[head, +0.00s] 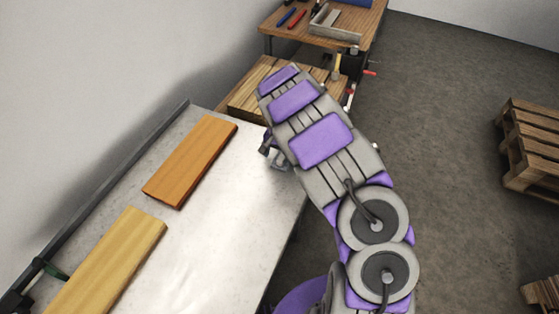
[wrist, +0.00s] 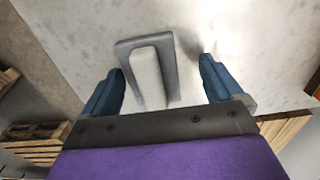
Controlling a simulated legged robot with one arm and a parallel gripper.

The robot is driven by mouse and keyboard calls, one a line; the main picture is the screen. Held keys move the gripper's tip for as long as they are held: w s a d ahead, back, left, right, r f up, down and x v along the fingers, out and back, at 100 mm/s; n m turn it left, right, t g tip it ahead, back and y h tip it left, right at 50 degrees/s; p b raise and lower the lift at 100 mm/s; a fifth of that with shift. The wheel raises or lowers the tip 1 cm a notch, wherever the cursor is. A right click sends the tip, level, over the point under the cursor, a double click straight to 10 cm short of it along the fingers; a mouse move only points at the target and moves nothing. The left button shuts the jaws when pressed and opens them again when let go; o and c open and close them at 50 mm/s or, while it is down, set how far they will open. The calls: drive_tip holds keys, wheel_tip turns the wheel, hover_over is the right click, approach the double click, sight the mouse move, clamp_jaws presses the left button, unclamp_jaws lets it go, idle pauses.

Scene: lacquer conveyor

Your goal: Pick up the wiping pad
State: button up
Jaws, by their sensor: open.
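The wrist view shows a grey, U-shaped piece (wrist: 168,65) with a pale middle on the light conveyor surface. It looks like the wiping pad or its handle; which one, I cannot tell. My gripper (wrist: 162,66) is open, with its blue fingers on either side of this piece. The left finger is close to it and the right finger stands apart with a wider gap. I cannot tell whether either finger touches it. In the head view my gripper (head: 275,156) is low over the far right edge of the conveyor (head: 228,215), and my arm hides most of that spot.
An orange-brown board (head: 190,163) and a lighter wooden board (head: 108,262) lie on the conveyor's left side. A wooden workbench (head: 365,22) with tools stands at the back. Wooden pallets (head: 530,148) are on the floor at right. The conveyor's middle is clear.

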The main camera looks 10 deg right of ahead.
sight(282, 154)
drive_tip(key=shift+d+f, duration=0.1)
drive_tip(key=shift+d, duration=0.95)
drive_tip(key=shift+c, duration=0.2)
drive_tip(key=shift+a, duration=0.1)
drive_tip(key=c, duration=0.3)
drive_tip(key=shift+a, duration=0.75)
drive_tip(key=c, duration=0.5)
drive_tip(key=shift+d, duration=0.15)
drive_tip(key=shift+c, duration=1.3)
drive_tip(key=shift+d, duration=0.55)
drive_tip(key=shift+c, duration=0.7)
drive_tip(key=shift+a+r+p, duration=0.3)
drive_tip(key=shift+r+p, duration=0.05)
drive_tip(key=shift+r, duration=0.6)
drive_tip(key=shift+a+r+p, duration=0.3)
drive_tip(key=shift+r+p, duration=0.05)
drive_tip(key=shift+r, duration=0.55)
drive_tip(key=s+d, duration=0.1)
drive_tip(key=s, duration=0.4)
drive_tip(key=s+d+r+p, duration=0.1)
drive_tip(key=s, duration=0.4)
drive_tip(key=s+d+p, duration=0.1)
drive_tip(key=s, duration=0.4)
drive_tip(key=shift+s+d+r, duration=0.1)
drive_tip(key=shift+s+r, duration=0.1)
drive_tip(key=shift+s, duration=0.2)
